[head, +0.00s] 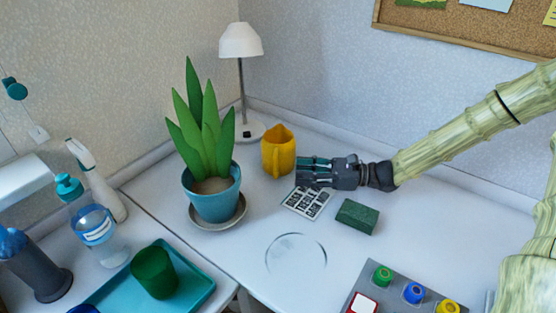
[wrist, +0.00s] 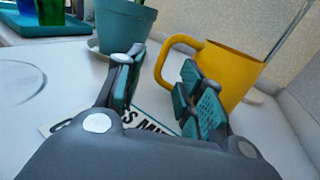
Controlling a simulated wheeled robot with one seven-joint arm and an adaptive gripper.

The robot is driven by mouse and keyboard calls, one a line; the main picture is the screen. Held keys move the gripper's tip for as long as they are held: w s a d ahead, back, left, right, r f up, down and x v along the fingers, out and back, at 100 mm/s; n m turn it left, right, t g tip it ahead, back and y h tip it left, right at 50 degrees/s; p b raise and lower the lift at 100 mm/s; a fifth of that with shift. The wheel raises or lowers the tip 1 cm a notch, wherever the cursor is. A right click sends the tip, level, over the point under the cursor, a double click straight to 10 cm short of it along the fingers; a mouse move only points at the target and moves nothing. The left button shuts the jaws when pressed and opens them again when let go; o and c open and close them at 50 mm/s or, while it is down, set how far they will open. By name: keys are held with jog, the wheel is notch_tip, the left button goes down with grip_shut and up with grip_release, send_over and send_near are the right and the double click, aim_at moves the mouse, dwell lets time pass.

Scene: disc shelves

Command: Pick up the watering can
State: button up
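The yellow watering can (head: 279,152) stands upright on the white table, right of the potted plant. In the wrist view its body (wrist: 228,68) is behind the right finger, and its looped handle faces left, partly hidden by that finger. My gripper (head: 303,171) is low over the table, just right of and in front of the can in the head view. In the wrist view my gripper (wrist: 158,78) is open, with nothing between its fingers. The handle is beyond the fingertips; I cannot tell whether they touch it.
A potted plant (head: 214,200) stands on a saucer left of the can, and a white lamp (head: 241,45) behind. A printed card (head: 306,203) lies below my gripper, with a green block (head: 357,217) beside it. A clear disc (head: 296,254) lies in front.

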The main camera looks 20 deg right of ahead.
aim_at(275, 173)
jog(key=shift+w+b+x, duration=0.1)
jog(key=shift+b+x, duration=0.05)
jog(key=shift+x, duration=1.95)
jog(key=shift+w+b+x, duration=0.15)
jog(key=shift+x, duration=1.9)
jog(key=shift+d+f, duration=0.15)
jog(key=shift+f, duration=0.05)
jog(key=shift+c, duration=0.5)
grip_shut()
